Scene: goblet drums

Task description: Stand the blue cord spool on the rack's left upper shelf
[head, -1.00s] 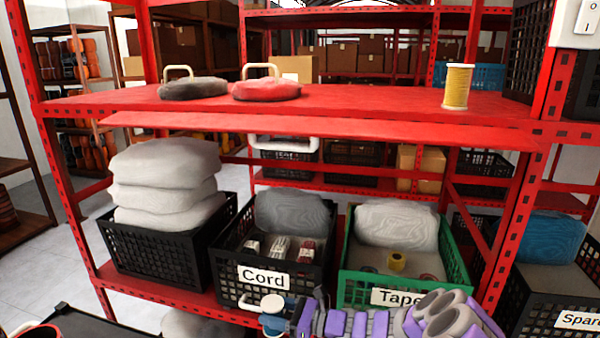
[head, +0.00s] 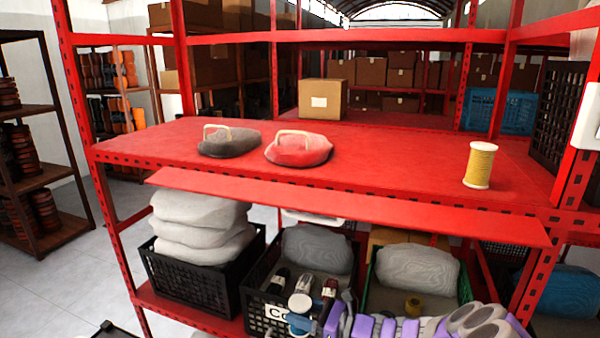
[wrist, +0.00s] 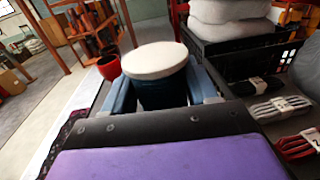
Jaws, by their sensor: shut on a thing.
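My gripper (head: 308,322) is low at the bottom of the head view, in front of the lower crates and below the red upper shelf (head: 380,165). It is shut on the blue cord spool (wrist: 163,92), which has a white top disc. In the wrist view the spool sits between the two blue fingers of my gripper (wrist: 163,85), top disc showing; its lower part is hidden. The upper shelf's left part holds a grey bag (head: 232,144) and a red bag (head: 305,152), both with pale handles. Bare shelf shows left of the grey bag.
A yellow spool (head: 480,166) stands at the shelf's right. A red lip (head: 340,205) juts out below the shelf's front edge. Below are a black crate with stacked grey sacks (head: 200,225), the cord crate (head: 262,308) and a green crate (head: 370,285). Red posts frame both sides.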

